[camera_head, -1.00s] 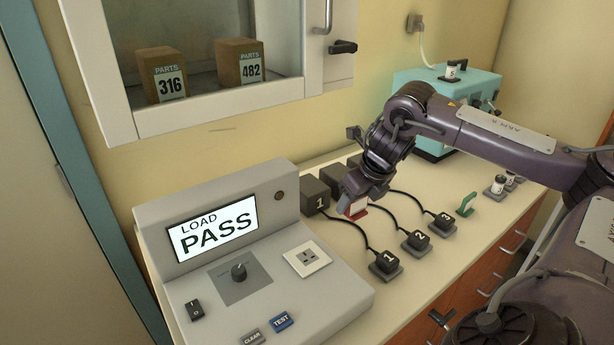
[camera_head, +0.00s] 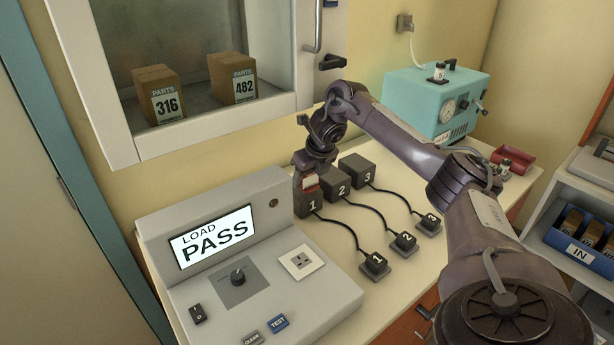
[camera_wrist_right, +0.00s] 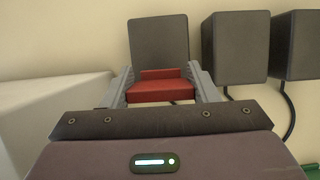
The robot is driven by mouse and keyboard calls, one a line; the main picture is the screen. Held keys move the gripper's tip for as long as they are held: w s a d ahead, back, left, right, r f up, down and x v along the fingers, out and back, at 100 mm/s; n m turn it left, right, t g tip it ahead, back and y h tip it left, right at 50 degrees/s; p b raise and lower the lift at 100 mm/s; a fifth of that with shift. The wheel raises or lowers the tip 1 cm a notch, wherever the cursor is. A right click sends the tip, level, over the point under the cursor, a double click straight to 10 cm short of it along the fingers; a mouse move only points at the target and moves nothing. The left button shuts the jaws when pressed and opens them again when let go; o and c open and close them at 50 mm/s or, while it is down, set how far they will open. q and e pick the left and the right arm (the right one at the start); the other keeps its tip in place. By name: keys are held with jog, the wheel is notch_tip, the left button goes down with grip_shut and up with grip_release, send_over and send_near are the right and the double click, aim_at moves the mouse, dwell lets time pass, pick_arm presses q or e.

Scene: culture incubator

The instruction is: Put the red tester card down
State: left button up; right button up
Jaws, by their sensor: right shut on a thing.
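The red tester card (camera_head: 310,182) is small, with a pale face towards the head camera. My right gripper (camera_head: 309,180) is shut on it, and it also shows red between the two fingers in the right wrist view (camera_wrist_right: 161,88). The card is at the dark block marked 1 (camera_head: 309,206), in front of its upper part; I cannot tell whether it touches the block. That block stands behind the card in the right wrist view (camera_wrist_right: 158,42). My left gripper is not in view.
Blocks 2 (camera_head: 338,184) and 3 (camera_head: 357,170) stand to the right, with cables to small numbered plugs (camera_head: 374,265) on the counter. A grey tester (camera_head: 250,280) reading PASS is at left. A teal machine (camera_head: 437,100) stands behind. A blue IN bin (camera_head: 580,250) is at right.

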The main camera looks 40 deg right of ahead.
jog(key=shift+x, duration=0.8)
jog(key=shift+s, duration=0.1)
jog(key=shift+f, duration=0.1)
jog(key=o, duration=1)
